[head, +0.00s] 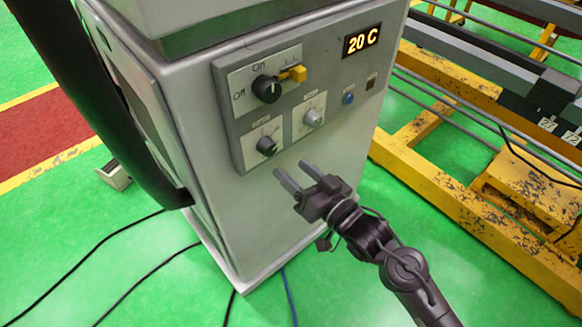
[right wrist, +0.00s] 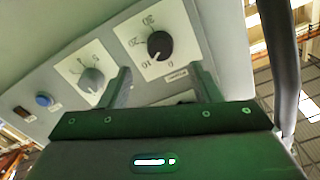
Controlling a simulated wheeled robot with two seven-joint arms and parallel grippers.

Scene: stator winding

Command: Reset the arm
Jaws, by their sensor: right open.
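My right gripper (head: 292,171) is open and empty in front of the grey machine cabinet (head: 300,215), just below its control panel. In the right wrist view its two fingers (right wrist: 164,82) stand apart, with nothing between them. The black lower knob (head: 267,146) is above the fingertips and also shows in the right wrist view (right wrist: 160,45). The grey knob (head: 313,118) is to its right in the head view. Contact between the fingers and the panel cannot be made out. My left gripper is not in view.
The panel also has a black switch (head: 266,89), a yellow lever (head: 293,74), a blue button (head: 348,99) and a display reading 20 C (head: 362,41). A thick dark tube (head: 95,90) runs along the left. A yellow frame (head: 440,185) stands right. Cables cross the green floor.

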